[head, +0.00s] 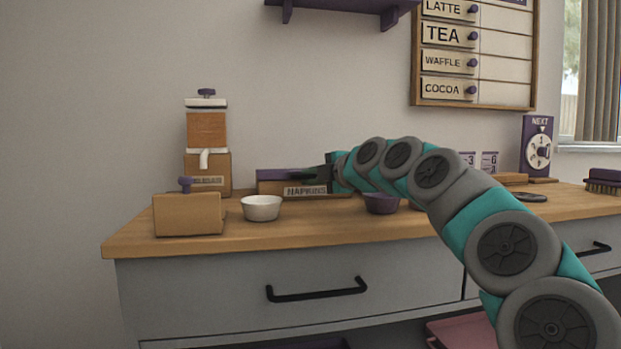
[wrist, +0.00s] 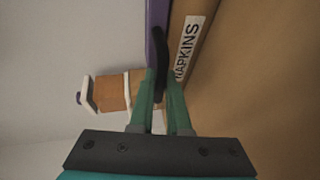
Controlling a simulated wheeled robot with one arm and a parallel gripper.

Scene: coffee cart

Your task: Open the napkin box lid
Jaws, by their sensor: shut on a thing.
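The napkin box (head: 262,188) stands at the back of the wooden counter, a tan box with a "NAPKINS" label on its front. Its purple lid (head: 280,174) lies along the top and looks closed or nearly so. My gripper (head: 313,174) reaches in from the right at lid height, covering the box's right end. In the wrist view, the box (wrist: 184,22) and lid (wrist: 156,18) run up from the fingers. There my gripper (wrist: 161,82) is shut on a dark curved handle (wrist: 160,48) at the lid's front edge.
A dispenser (head: 207,132) stands left of the box. In front are a tan box with a purple knob (head: 188,215), a white bowl (head: 262,208) and a purple bowl (head: 381,204), the last close below my arm. A purple shelf (head: 335,5) hangs above.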

